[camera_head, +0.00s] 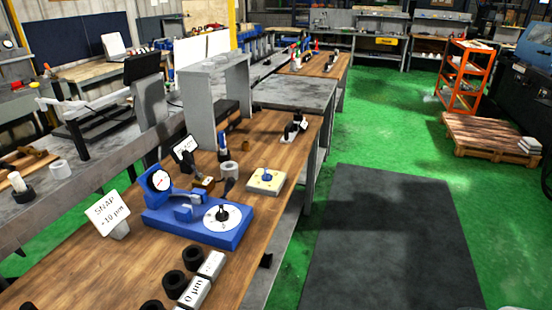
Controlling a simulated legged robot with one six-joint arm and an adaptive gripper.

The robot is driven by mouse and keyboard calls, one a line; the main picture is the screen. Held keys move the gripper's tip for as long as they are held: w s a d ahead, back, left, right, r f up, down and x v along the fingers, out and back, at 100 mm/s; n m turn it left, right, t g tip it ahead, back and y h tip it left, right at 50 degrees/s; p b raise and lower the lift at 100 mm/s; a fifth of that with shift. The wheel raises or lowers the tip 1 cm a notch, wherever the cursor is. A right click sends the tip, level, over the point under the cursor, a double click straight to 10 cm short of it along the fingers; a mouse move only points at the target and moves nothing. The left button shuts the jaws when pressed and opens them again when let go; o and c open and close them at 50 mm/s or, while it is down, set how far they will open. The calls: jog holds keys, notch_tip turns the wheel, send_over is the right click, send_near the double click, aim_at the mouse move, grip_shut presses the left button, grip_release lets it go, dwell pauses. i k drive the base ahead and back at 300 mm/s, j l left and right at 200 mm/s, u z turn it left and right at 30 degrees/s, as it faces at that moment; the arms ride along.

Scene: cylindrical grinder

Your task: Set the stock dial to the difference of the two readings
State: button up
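A blue gauge fixture (200,215) stands on the wooden bench. A round gauge (160,180) with a white face is at its left end; its reading is too small to make out. A white disc dial (222,215) with a black knob lies flat on the fixture's right part; its setting is not legible. A white card (108,213) left of the fixture reads "SNAP" and what looks like "-10 µm". A cream block (266,182) with a blue knob sits behind and right of the fixture. I cannot tell which dial is the stock dial. My gripper is not in view.
Several black cylinders (173,284) and white blocks (194,292), one marked "0 µm", line the bench's near edge. A black-framed sign (184,151) and a grey ring (228,170) stand behind the fixture. A dark floor mat (390,240) lies clear to the right; a pallet (490,138) is beyond.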

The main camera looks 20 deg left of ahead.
aim_at(266, 177)
jog(key=i+u, duration=0.15)
jog(key=i, duration=0.3)
jog(key=i+l+u, duration=0.2)
jog(key=i, duration=0.3)
jog(key=i+l+u, duration=0.15)
jog(key=i, duration=0.3)
jog(key=i+l+u, duration=0.25)
jog(key=i+u, duration=0.15)
jog(key=i+l+u, duration=0.45)
